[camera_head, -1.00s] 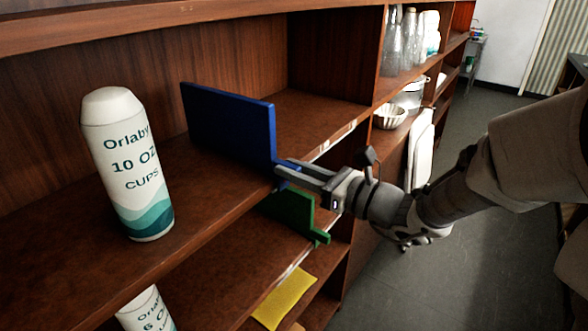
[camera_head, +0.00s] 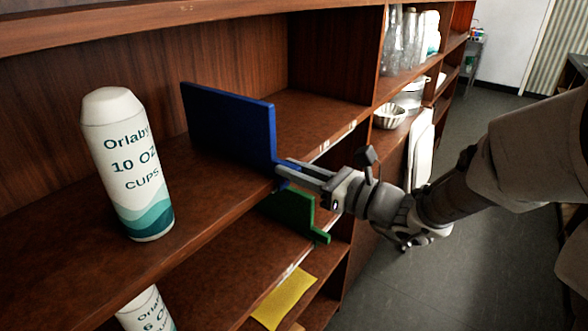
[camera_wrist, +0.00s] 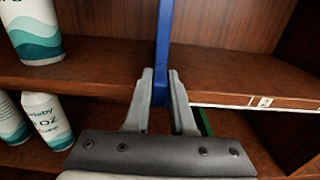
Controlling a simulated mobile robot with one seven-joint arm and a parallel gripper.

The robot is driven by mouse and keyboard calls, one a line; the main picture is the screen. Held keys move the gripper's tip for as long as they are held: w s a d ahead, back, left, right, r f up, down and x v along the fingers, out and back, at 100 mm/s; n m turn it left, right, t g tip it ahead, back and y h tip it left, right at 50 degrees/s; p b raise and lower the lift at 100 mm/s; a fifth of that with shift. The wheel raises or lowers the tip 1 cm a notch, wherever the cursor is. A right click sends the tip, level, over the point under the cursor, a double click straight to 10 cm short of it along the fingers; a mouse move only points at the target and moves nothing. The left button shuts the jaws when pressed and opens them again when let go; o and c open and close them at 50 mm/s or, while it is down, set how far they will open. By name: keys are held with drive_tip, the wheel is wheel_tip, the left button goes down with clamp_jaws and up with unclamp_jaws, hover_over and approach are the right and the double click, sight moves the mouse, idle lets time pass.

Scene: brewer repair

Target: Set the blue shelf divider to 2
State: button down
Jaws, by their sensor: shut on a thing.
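The blue shelf divider (camera_head: 232,125) stands upright on the upper shelf in the head view, to the right of a white cup sleeve. My gripper (camera_head: 284,171) is shut on the divider's front lower end at the shelf edge. In the wrist view the blue divider (camera_wrist: 163,45) runs away from between the two fingers of my gripper (camera_wrist: 162,80).
A white "10 OZ cups" sleeve (camera_head: 127,165) stands left of the divider. A green divider (camera_head: 293,212) is on the shelf below, under my gripper. A yellow panel (camera_head: 284,298) is lower still. The upper shelf right of the blue divider is clear up to the upright wall (camera_head: 335,55).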

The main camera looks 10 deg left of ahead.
idle(0.5)
drive_tip(key=w+d+p, duration=0.1)
drive_tip(key=w+d, duration=0.2)
drive_tip(key=w, duration=0.4)
drive_tip(key=w+d+p, duration=0.1)
drive_tip(key=w+d, duration=0.1)
drive_tip(key=w, duration=0.5)
drive_tip(key=shift+d, duration=0.4)
drive_tip(key=c, duration=0.8)
unclamp_jaws()
drive_tip(key=shift+s, duration=0.1)
drive_tip(key=shift+o, duration=0.2)
drive_tip(key=shift+d, duration=0.1)
drive_tip(key=v, duration=1.7)
drive_tip(key=shift+s, duration=0.15)
